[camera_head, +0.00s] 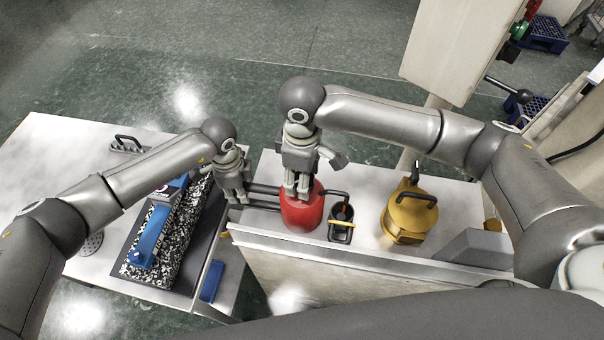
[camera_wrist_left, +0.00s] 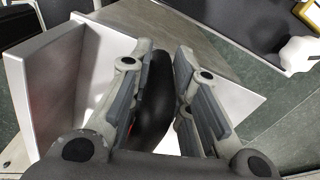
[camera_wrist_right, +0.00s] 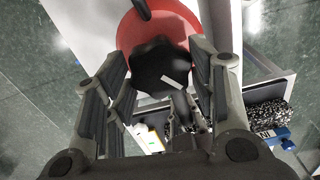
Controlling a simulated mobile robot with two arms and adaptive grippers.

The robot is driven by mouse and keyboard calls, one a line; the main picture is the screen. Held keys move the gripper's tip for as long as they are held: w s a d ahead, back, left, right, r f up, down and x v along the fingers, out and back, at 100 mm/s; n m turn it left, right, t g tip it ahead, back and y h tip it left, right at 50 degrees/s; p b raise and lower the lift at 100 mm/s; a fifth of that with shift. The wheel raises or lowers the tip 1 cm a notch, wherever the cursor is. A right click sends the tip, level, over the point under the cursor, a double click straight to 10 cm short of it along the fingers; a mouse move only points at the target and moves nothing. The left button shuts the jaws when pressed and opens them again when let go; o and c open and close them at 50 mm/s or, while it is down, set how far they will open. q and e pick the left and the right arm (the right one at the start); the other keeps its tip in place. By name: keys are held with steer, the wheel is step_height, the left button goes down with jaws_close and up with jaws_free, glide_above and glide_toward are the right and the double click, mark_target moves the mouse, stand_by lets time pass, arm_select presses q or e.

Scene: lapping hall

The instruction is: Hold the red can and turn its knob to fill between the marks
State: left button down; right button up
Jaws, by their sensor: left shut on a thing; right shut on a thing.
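The red can (camera_head: 301,212) stands upright on the light bench top, near its left end. My left gripper (camera_head: 238,192) is to the left of the can and shut on its dark handle (camera_wrist_left: 152,100), which shows between the fingers in the left wrist view. My right gripper (camera_head: 298,188) points down over the can and is shut on the black lobed knob (camera_wrist_right: 160,62). In the right wrist view the knob has a white pointer line, and the can's red body (camera_wrist_right: 155,25) shows behind it. The fill marks cannot be made out.
A small dark container (camera_head: 341,222) stands just right of the red can. A yellow can (camera_head: 407,216) stands further right. On the left table, a speckled plate (camera_head: 188,231) bears a blue bar (camera_head: 148,238).

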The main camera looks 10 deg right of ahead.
steer(key=shift+m, duration=0.8)
steer(key=o, duration=1)
steer(key=shift+r, duration=0.1)
step_height(320, 180, up, 12)
steer(key=shift+f, duration=0.1)
